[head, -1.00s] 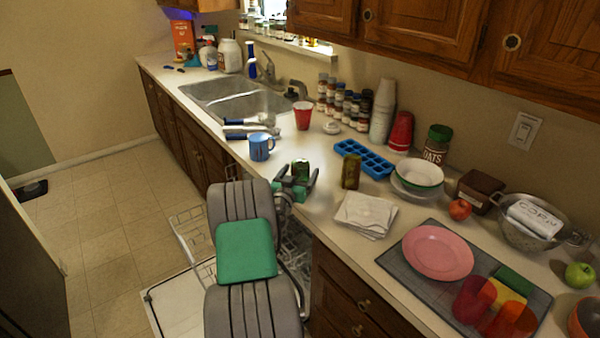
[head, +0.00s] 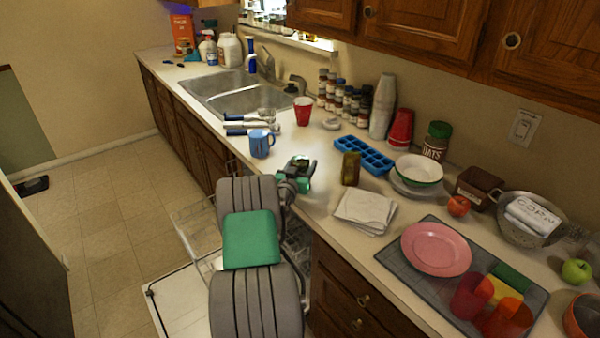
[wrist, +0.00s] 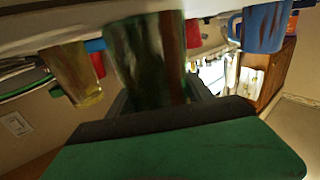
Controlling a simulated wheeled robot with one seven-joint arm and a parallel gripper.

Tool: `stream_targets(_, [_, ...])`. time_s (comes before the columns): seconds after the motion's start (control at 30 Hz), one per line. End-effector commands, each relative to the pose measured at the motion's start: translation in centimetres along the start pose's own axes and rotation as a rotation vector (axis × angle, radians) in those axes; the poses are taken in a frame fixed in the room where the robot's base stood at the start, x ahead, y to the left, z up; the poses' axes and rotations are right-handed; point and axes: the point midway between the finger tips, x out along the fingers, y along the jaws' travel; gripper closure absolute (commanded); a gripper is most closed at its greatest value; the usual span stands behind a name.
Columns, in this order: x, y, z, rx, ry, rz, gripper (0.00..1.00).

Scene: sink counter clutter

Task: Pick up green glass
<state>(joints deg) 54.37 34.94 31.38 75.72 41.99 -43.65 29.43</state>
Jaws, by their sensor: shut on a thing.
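The green glass (wrist: 148,60) stands out large and blurred in the wrist view, dark green and see-through, between the jaws. My gripper (head: 301,172) is shut on it at the counter's front edge; its jaws also show in the wrist view (wrist: 155,100). In the head view the gripper and arm mostly hide the glass. I cannot tell whether its base touches the counter.
An olive-amber glass (head: 350,169) stands close to the right of my gripper. A blue mug (head: 261,144) is behind left, a blue ice tray (head: 364,157) behind right, and white napkins (head: 365,211) lie right. The dishwasher door (head: 180,297) is open below.

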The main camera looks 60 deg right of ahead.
Motion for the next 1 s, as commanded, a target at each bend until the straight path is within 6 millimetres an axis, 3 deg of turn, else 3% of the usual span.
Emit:
stream_targets(0.33, [0.0, 0.0, 0.0, 0.000, -0.001, -0.001, 0.92])
stream_targets(0.67, [0.0, 0.0, -0.4, 0.002, 0.002, 0.000, 0.92])
stream_targets(0.87, [0.0, 0.1, -3.3, 0.005, 0.008, 0.000, 0.92])
stream_targets(1.0, [-2.9, 1.0, -6.7, 0.004, 0.007, -0.001, 0.92])
